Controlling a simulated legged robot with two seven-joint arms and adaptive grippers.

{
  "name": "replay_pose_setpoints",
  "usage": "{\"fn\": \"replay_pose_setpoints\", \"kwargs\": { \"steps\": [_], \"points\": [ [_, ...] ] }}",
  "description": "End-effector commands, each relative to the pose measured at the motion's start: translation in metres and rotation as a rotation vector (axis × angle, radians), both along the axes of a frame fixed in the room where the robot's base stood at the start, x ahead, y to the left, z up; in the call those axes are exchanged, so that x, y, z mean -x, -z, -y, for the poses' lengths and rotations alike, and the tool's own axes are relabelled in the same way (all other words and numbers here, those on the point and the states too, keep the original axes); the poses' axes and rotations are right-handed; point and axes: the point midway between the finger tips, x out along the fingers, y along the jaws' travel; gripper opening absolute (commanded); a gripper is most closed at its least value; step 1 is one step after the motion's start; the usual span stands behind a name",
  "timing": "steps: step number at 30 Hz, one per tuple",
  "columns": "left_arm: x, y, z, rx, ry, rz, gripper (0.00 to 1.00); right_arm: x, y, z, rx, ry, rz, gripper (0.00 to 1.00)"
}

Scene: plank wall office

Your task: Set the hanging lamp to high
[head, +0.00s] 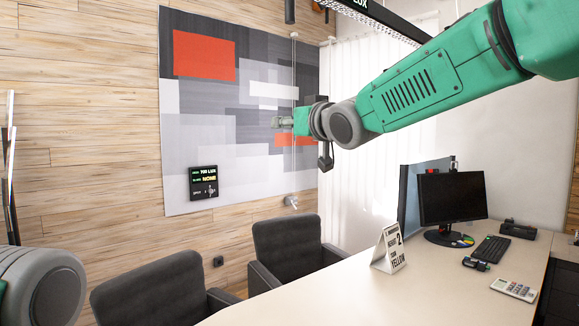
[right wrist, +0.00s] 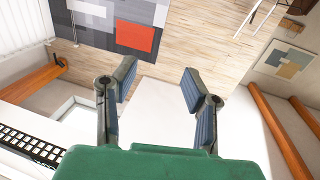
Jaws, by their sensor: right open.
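A long black hanging lamp (head: 372,14) with a lit grid underside runs along the top of the head view; part of the lettering "LUX" shows above it. A black grid, perhaps the same lamp, lies at the lower left of the right wrist view (right wrist: 30,145). A thin pale cord (head: 294,72) hangs before the grey wall panel. My right gripper (head: 284,122) is beside this cord; I cannot tell if they touch. In the right wrist view its fingers (right wrist: 158,74) are apart with nothing between them. My left gripper is out of view.
A small black display (head: 203,182) on the wall reads about "700 LUX" and "NONE". Two dark chairs (head: 288,246) stand along the pale desk (head: 335,296). The desk bears a folded sign (head: 389,250), monitor (head: 451,198), keyboard (head: 491,250) and calculator (head: 513,289).

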Motion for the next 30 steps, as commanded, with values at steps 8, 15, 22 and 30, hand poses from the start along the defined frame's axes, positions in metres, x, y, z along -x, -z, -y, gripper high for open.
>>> {"fn": "replay_pose_setpoints", "kwargs": {
  "steps": [8,15,22,30],
  "points": [
    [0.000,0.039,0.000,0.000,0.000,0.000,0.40,0.000,0.046,-0.001,0.001,-0.001,0.000,0.40],
    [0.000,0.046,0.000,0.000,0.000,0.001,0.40,0.001,0.055,0.000,0.000,0.000,0.001,0.40],
    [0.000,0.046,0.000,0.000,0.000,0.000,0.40,0.000,0.055,-0.001,0.001,-0.001,0.000,0.40],
    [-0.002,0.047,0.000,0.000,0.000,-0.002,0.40,0.000,0.060,0.000,0.001,0.000,-0.007,0.40]
  ]
}}
